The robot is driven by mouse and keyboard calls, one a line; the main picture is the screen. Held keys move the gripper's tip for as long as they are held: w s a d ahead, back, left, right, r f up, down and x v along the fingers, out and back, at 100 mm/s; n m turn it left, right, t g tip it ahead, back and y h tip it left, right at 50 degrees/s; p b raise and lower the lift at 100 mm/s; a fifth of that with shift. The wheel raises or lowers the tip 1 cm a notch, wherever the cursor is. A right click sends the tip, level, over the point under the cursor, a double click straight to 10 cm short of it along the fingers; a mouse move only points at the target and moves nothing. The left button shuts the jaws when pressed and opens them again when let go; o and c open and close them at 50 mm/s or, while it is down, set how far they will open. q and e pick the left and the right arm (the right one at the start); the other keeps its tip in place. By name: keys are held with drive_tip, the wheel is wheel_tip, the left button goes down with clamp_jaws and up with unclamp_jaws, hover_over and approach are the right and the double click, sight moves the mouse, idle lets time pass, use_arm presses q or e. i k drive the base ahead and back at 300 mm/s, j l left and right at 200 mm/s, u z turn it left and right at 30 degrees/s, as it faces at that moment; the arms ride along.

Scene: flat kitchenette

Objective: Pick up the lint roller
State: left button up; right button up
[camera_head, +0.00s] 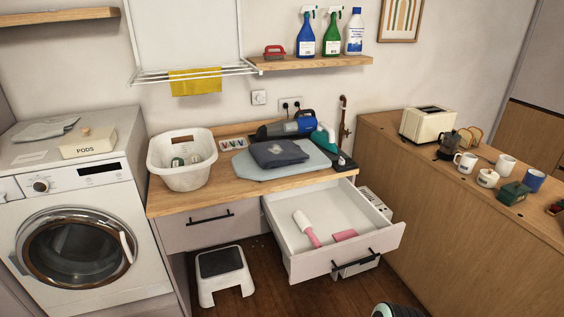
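The lint roller (302,220) lies in the open drawer (352,210) under the wooden counter. It has a white roll and a pink handle, and the handle points toward the drawer front. A separate pink block-like item (345,235) lies to its right in the same drawer. The drawer is pulled well out, and nothing covers the roller from above. Neither of my grippers shows in the head view.
The counter (190,203) holds a white laundry basket (185,180), an ironing pad (310,165) with folded dark cloth (278,153), and a blue handheld vacuum (290,127). A step stool (222,272) stands left of the drawer. A wooden cabinet (450,225) stands at right.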

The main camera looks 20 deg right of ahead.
sight(303, 223)
drive_tip(key=l+u, duration=0.45)
drive_tip(key=l, duration=1.25)
drive_tip(key=i, duration=0.05)
